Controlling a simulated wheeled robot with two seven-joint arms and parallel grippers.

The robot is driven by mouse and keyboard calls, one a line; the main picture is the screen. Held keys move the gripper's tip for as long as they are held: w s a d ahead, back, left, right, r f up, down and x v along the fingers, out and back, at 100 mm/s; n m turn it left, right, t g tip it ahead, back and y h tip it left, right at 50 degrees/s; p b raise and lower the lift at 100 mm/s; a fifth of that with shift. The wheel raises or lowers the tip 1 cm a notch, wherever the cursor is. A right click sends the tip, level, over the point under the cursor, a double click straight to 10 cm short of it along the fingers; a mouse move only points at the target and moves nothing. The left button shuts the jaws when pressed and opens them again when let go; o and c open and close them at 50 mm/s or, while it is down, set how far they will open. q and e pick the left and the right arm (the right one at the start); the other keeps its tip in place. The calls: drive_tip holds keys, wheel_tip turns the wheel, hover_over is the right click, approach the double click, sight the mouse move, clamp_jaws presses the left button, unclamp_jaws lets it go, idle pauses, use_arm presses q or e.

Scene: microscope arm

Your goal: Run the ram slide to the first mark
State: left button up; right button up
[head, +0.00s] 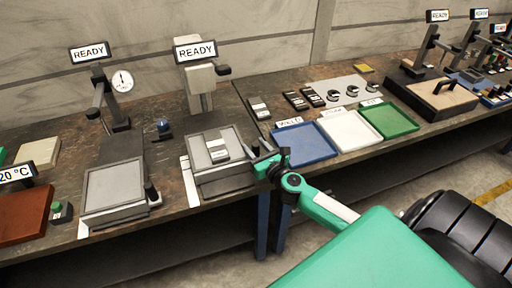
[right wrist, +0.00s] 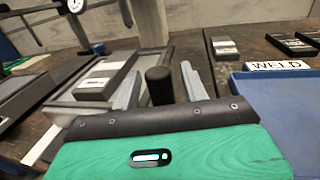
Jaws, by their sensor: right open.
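A slide station with a pale grey column (head: 200,88) and a READY sign (head: 195,51) stands at the middle of the bench. Its grey slide plate (head: 201,160) carries a small pale block (head: 218,150). A white strip (head: 189,182) runs along the plate's left side. My right gripper (head: 262,160) is at the plate's right edge. In the right wrist view, a black upright knob (right wrist: 159,86) stands between the open fingers (right wrist: 160,72), with gaps visible on both sides. I cannot read any marks. My left gripper is not in view.
A similar station with a dial gauge (head: 122,81) and its own black knob (head: 151,192) stands to the left. Blue (head: 304,144), white (head: 349,131) and green (head: 389,121) trays lie close on the right. Small dark blocks (head: 296,100) lie behind them.

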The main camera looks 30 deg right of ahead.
clamp_jaws()
drive_tip(key=shift+w+d+r, duration=0.15)
drive_tip(key=shift+w, duration=0.3)
drive_tip(key=w, duration=0.2)
drive_tip(key=w+d+p, duration=0.1)
drive_tip(key=w, duration=0.4)
drive_tip(key=shift+w+d, duration=0.4)
unclamp_jaws()
drive_tip(key=s, duration=0.9)
drive_tip(key=s+b, duration=0.1)
drive_tip(key=s, duration=0.4)
drive_tip(key=shift+a, duration=0.3)
